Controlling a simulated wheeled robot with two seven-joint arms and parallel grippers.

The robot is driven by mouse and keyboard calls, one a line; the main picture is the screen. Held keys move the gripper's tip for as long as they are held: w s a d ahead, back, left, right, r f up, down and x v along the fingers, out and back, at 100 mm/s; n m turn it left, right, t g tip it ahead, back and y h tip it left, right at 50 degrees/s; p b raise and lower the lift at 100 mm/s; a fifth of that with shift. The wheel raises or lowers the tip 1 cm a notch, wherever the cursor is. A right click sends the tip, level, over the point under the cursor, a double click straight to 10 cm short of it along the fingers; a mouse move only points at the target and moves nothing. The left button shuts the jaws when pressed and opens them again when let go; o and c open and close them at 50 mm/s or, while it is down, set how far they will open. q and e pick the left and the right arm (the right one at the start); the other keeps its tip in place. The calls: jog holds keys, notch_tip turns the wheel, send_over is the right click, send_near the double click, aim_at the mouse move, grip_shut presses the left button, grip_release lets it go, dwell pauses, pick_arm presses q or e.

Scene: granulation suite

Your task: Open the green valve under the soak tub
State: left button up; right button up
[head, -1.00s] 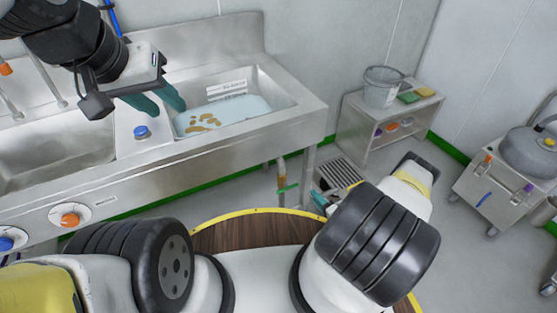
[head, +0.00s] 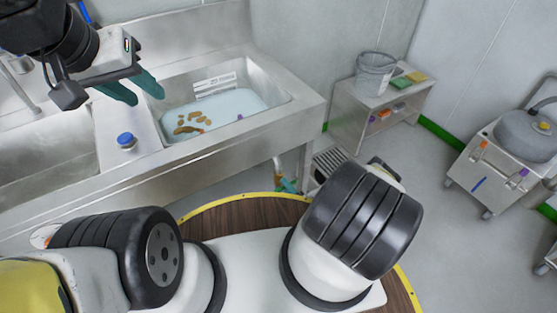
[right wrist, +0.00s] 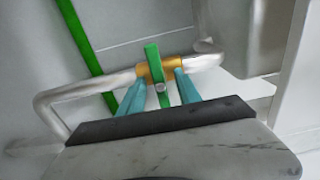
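The soak tub (head: 266,84) is the right-hand steel basin, holding pale blue liquid and several brown pieces. Under it, a steel pipe (right wrist: 95,89) carries a brass valve body (right wrist: 172,67) with a flat green handle (right wrist: 153,60), close up in the right wrist view. My right gripper (right wrist: 158,84) is open, its teal fingers on either side of the handle with visible gaps. In the head view, my right gripper (head: 289,185) is at the valve below the tub, partly hidden by my arm. My left gripper (head: 147,98) is open and empty above the tub's left side.
A blue knob (head: 126,140) sits on the ledge left of the tub. A floor grate (head: 329,163) lies near the valve. A steel shelf (head: 345,118) with a clear bucket (head: 375,73) stands right. A wheeled cart (head: 479,173) stands far right, with free floor between.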

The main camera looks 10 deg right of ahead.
jog(key=shift+w+a, duration=0.1)
jog(key=shift+w, duration=0.2)
grip_shut()
